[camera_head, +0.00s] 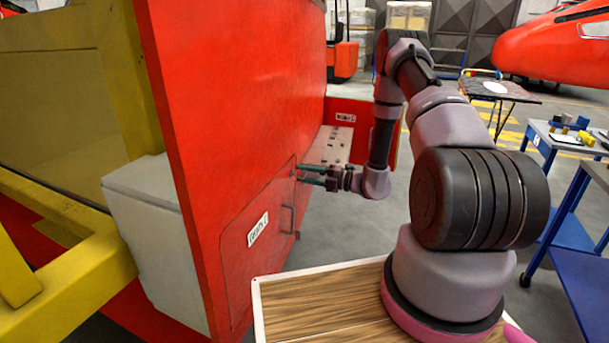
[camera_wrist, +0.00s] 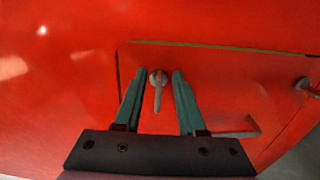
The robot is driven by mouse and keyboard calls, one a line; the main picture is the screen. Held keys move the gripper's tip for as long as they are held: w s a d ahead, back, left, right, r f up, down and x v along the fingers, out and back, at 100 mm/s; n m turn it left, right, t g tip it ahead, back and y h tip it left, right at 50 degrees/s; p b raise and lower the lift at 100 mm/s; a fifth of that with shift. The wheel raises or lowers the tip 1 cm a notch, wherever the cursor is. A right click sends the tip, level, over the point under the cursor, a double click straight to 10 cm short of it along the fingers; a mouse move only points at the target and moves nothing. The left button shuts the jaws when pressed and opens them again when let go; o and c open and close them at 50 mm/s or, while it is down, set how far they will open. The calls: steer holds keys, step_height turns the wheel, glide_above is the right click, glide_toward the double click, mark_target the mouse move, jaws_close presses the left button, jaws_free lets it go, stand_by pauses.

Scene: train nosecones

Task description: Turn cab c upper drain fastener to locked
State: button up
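In the wrist view, a small grey fastener (camera_wrist: 157,80) with a round head and a lever pointing down sits near the top edge of a red hatch panel (camera_wrist: 222,85). My gripper (camera_wrist: 159,74) is open, with one green finger on each side of the fastener and a gap to both. I cannot tell whether the fingers touch the panel. In the head view, my gripper (camera_head: 295,174) reaches left to the red hatch (camera_head: 262,262) on the cab side. The fastener is too small to make out there. The hatch has a white label (camera_head: 258,229) and a handle (camera_head: 287,219).
A yellow frame (camera_head: 80,275) and a grey box (camera_head: 155,230) stand left of the red cab wall (camera_head: 215,100). A pale perforated shelf (camera_head: 328,147) lies behind my gripper. Blue workbenches (camera_head: 580,240) stand at the right.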

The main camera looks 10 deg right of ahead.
steer(key=v, duration=1)
steer(key=shift+s+d, duration=0.2)
steer(key=shift+d, duration=0.15)
